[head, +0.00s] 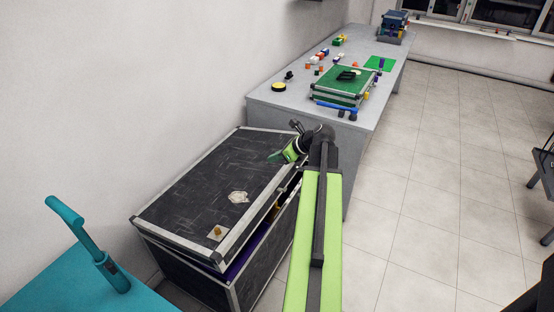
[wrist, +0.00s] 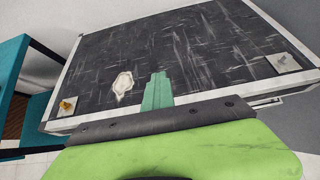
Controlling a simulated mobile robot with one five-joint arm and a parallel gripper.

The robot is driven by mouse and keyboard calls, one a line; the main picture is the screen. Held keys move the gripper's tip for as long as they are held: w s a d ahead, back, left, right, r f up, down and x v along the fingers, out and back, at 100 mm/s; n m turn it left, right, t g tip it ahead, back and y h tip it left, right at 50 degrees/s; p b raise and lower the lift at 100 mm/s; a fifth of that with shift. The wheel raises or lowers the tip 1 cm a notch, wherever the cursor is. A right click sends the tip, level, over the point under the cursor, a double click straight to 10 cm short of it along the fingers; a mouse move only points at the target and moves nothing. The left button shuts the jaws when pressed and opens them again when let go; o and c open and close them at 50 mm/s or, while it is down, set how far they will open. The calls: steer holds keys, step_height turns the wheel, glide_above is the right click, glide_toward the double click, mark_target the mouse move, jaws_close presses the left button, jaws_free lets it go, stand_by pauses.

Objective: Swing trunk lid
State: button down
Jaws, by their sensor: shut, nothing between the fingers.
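The black trunk (head: 195,275) with pale metal edges stands on the floor, left of centre in the head view. Its scratched lid (head: 190,190) is slightly raised at the front, and a gap with a purple inside shows along that edge. The lid fills much of the wrist view (wrist: 200,50). My gripper (head: 276,156) is shut and empty, at the lid's far right part. In the wrist view its green fingers (wrist: 157,90) reach over the lid's front edge. I cannot tell whether they touch the lid.
A teal table (head: 90,290) with a teal handled object (head: 90,245) stands at near left. A grey table (head: 275,110) with a green case (head: 342,86) and small coloured objects stands beyond the trunk. A wall runs behind the trunk.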

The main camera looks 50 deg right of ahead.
steer(key=r+p, duration=0.1)
steer(key=w+r+p, duration=0.1)
steer(key=r, duration=0.1)
steer(key=w+r+p, duration=0.1)
steer(key=p, duration=0.1)
steer(key=shift+w+a+r, duration=0.1)
steer(key=shift+a+r, duration=0.2)
steer(key=shift+r, duration=0.05)
steer(key=c, duration=2.1)
jaws_free()
steer(key=o, duration=0.4)
steer(key=shift+p+v, duration=5.75)
steer(key=shift+v, duration=3)
steer(key=shift+w, duration=0.1)
